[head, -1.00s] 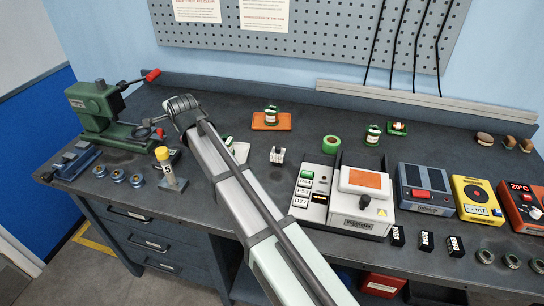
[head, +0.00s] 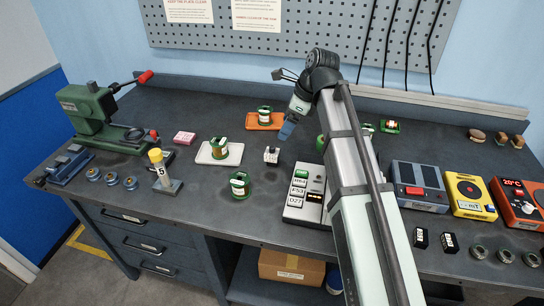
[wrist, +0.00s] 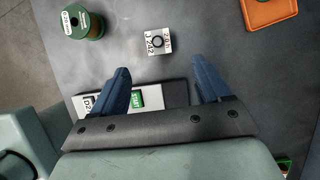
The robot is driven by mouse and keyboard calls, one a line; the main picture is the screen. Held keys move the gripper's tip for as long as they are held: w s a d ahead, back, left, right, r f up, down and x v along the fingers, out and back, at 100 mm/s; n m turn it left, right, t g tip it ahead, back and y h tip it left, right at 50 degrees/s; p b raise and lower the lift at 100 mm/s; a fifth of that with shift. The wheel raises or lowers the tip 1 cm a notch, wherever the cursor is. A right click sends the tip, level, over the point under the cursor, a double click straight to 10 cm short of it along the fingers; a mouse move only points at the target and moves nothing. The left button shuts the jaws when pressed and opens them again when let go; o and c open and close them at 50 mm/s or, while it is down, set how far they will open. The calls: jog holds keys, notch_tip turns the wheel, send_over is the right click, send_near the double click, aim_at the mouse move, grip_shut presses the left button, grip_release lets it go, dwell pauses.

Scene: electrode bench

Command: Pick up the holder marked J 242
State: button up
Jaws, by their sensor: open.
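A small white block-shaped holder (head: 271,155) with a dark top stands on the bench, left of my gripper (head: 287,133) in the head view. In the wrist view the holder (wrist: 158,41) shows a dark ring on top, and the marking on its left edge looks like J 242. My gripper (wrist: 162,75) has its blue fingers spread wide with nothing between them. The holder lies just beyond the fingertips, apart from them, roughly in line with the gap.
A green-ended spool (head: 240,186) stands front left of the holder. A white tray (head: 203,158) and an orange tray (head: 278,126) carry more spools. A control panel (head: 296,211) lies front right. Bare bench surrounds the holder.

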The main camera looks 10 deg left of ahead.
aim_at(275, 148)
jog(key=shift+s+d+x, duration=0.1)
jog(key=shift+d+x, duration=0.05)
jog(key=shift+x, duration=3.2)
jog(key=shift+s+d+x, duration=0.1)
jog(key=shift+d+x, duration=0.05)
jog(key=shift+x, duration=3.2)
jog(key=shift+f, duration=0.1)
jog(key=shift+c, duration=0.4)
jog(key=c, duration=1.2)
